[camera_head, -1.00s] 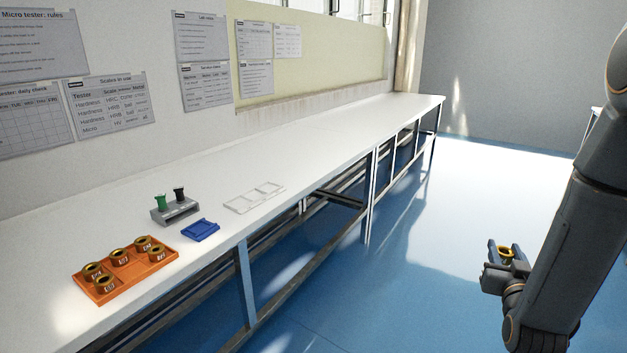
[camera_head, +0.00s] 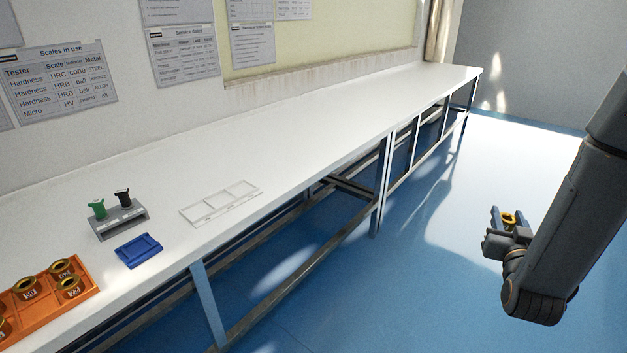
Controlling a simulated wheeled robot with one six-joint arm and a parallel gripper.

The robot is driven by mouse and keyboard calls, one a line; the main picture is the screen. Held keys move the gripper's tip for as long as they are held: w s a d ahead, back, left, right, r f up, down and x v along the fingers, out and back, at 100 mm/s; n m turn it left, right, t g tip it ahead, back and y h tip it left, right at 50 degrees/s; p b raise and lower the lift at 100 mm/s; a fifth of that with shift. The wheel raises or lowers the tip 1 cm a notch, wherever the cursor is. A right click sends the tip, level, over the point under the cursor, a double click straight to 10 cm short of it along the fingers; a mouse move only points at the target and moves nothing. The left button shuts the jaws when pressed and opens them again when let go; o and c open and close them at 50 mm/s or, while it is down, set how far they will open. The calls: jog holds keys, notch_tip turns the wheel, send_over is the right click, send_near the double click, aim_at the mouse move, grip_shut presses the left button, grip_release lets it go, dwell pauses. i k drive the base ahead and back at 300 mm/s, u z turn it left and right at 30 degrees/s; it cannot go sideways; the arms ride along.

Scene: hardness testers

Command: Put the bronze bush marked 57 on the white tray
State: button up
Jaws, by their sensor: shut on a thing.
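My gripper (camera_head: 508,221) is at the right, out over the blue floor and away from the bench. It is shut on a bronze bush (camera_head: 510,217), of which only the gold upper rim shows between the jaws. No marking on this bush can be read. The white tray (camera_head: 221,205) lies flat on the white bench, with several shallow empty compartments. It is far to the left of my gripper, near the bench's front edge.
An orange tray (camera_head: 84,291) with several bronze bushes stands at the bench's lower left, partly cut off. A blue tray (camera_head: 138,251) and a grey stand (camera_head: 121,224) with a green and a black handle sit between the trays. The bench beyond the white tray is clear.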

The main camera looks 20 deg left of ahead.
aim_at(240, 190)
jog(key=u, duration=0.65)
jog(key=i, duration=0.7)
jog(key=u, duration=1.05)
jog(key=i, duration=0.2)
jog(key=u, duration=0.15)
